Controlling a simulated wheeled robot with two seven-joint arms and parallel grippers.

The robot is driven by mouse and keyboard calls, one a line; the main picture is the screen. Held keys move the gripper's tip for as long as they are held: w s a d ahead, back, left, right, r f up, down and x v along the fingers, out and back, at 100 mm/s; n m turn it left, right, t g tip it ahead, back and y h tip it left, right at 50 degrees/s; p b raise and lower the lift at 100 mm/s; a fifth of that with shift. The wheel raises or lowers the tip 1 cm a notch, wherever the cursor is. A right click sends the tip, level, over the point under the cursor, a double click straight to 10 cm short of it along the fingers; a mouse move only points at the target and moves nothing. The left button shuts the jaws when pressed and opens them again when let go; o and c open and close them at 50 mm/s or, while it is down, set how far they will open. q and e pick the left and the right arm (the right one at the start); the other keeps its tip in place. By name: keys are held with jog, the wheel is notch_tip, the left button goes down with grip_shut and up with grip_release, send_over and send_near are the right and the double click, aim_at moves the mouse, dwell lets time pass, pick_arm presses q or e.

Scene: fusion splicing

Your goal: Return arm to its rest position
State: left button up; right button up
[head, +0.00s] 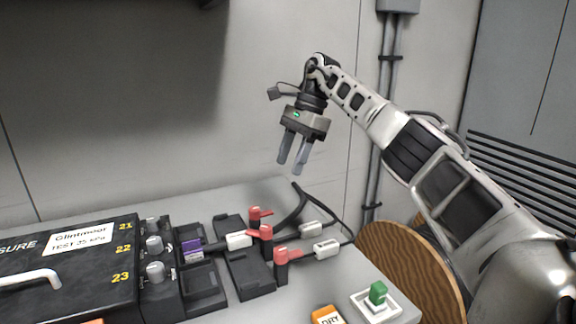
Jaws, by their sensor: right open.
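My right arm comes in from the right side of the head view. Its gripper (292,150) hangs above the back of the grey table (225,197). Its two fingers point down, stand apart and hold nothing. The fingertips are above the table, clear of the red-handled valves (260,213) and black cables below. My left gripper is not in the head view.
A black case (75,262) with numbered knobs stands at the left. Black holders (248,273) with white connectors (238,240) lie beside it. A white tray with a green block (378,292) and an orange box (326,316) sit at the front. A wooden reel (412,262) stands at the right.

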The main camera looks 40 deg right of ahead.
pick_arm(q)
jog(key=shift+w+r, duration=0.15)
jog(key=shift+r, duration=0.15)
